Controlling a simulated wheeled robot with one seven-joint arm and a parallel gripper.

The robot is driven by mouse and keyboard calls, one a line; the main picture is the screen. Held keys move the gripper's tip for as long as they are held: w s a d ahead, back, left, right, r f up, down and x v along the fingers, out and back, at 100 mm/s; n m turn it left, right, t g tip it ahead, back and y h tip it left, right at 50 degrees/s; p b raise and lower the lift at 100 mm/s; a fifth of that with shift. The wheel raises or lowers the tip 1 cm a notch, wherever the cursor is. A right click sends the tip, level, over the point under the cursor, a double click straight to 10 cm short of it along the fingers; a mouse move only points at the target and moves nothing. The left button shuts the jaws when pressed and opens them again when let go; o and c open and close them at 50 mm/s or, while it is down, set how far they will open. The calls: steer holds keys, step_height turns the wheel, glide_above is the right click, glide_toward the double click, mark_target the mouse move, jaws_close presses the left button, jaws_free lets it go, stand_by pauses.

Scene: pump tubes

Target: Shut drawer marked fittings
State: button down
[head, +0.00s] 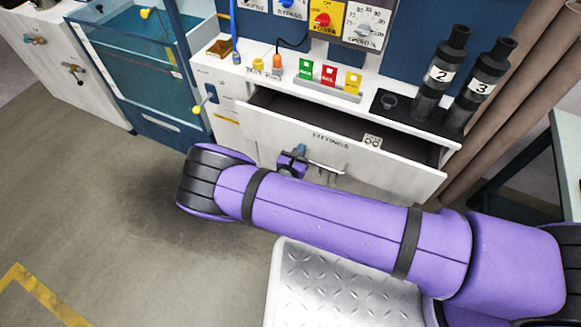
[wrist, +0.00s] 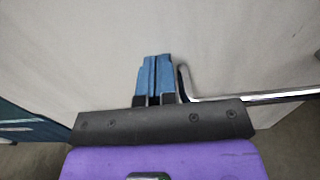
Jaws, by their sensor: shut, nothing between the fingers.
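The drawer marked FITTINGS (head: 340,148) stands pulled out of the white cabinet in the head view, with its dark inside showing. A small pale item (head: 372,140) lies inside it. A metal bar handle (head: 325,167) runs along its front and also shows in the wrist view (wrist: 270,97). My gripper (head: 300,150) is in front of the drawer face at the left end of the handle. In the wrist view its blue fingers (wrist: 154,72) are shut together with nothing between them, beside the bent end of the handle. I cannot tell whether they touch the drawer front.
Two black cylinders numbered 2 (head: 435,80) and 3 (head: 478,85) stand on the counter at right. Green, red and yellow tags (head: 328,77) stand on the counter. A blue-framed water tank (head: 140,60) is at left. A metal tread plate (head: 335,290) lies below my arm.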

steer(key=x, duration=1)
steer(key=shift+w+d+f, duration=0.1)
steer(key=shift+w+d, duration=0.05)
steer(key=shift+w, duration=0.15)
steer(key=shift+w+d, duration=0.2)
steer(key=shift+w, duration=0.35)
steer(key=shift+w+r, duration=0.2)
steer(key=shift+w+d, duration=0.1)
